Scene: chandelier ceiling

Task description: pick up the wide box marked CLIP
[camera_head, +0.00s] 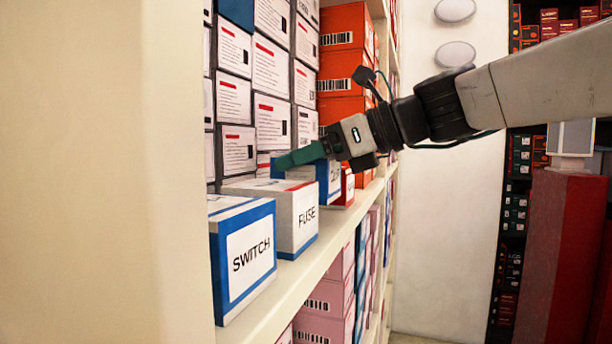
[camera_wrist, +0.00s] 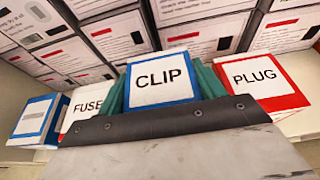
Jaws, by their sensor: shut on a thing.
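The CLIP box (camera_wrist: 161,80) is blue with a white label and stands in the middle of the wrist view. My gripper (camera_wrist: 163,87) has its green fingers on both sides of the box and is shut on it. In the head view my gripper (camera_head: 302,157) reaches in from the right over the shelf. There the blue CLIP box (camera_head: 327,181) is mostly hidden behind my gripper and the FUSE box. I cannot tell whether the box still touches the shelf.
The FUSE box (camera_head: 298,215) and the SWITCH box (camera_head: 243,256) stand nearer on the same shelf (camera_head: 300,278). The red PLUG box (camera_wrist: 262,80) is close on the right of the CLIP box. White boxes (camera_head: 270,70) are stacked behind. Orange boxes (camera_head: 342,70) stand farther along.

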